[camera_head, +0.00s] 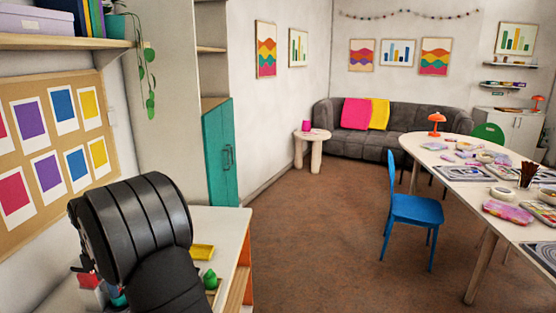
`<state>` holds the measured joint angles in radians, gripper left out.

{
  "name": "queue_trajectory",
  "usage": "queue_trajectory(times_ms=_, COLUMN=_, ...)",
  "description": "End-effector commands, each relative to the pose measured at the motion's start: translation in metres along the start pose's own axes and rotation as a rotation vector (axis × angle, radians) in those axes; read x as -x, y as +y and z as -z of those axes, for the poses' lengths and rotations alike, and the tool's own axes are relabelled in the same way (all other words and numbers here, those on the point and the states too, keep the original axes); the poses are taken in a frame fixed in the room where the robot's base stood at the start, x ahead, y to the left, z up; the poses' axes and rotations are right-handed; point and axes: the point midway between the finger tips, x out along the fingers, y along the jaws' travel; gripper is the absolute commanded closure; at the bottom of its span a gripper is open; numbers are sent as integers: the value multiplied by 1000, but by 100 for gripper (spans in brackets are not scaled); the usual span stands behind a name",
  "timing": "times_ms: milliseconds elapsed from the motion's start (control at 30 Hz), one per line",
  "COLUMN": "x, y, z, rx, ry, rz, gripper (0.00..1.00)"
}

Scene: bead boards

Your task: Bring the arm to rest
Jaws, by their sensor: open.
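My black ribbed arm rises over the white counter (226,222) at the lower left. My gripper cannot be made out; the arm's own links cover the area where it could be. On the counter, a yellow tray (203,252) and a small green object (210,279) lie just right of the arm. A red object (88,281) shows partly at the arm's left side, with white and teal bits beside it, mostly hidden.
A pinboard with colour cards (62,160) and a shelf (60,43) are on the left wall. A teal cabinet (220,150) stands behind the counter. A blue chair (412,208) and a long white table (470,172) are at right. The brown floor between is clear.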

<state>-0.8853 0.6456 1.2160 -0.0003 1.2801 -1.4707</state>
Motion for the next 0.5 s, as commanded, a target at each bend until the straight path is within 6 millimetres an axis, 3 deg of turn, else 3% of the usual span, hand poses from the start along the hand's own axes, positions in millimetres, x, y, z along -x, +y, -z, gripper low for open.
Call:
queue_trajectory(times_ms=100, x=25, y=0, z=0, rx=0, ry=1, rz=-3, gripper=55)
queue_trajectory(times_ms=300, x=34, y=-18, z=-32, rx=-145, ry=0, rz=-1, gripper=55)
queue_trajectory(times_ms=500, x=39, y=-28, z=-47, rx=-224, ry=0, rz=0, gripper=55)
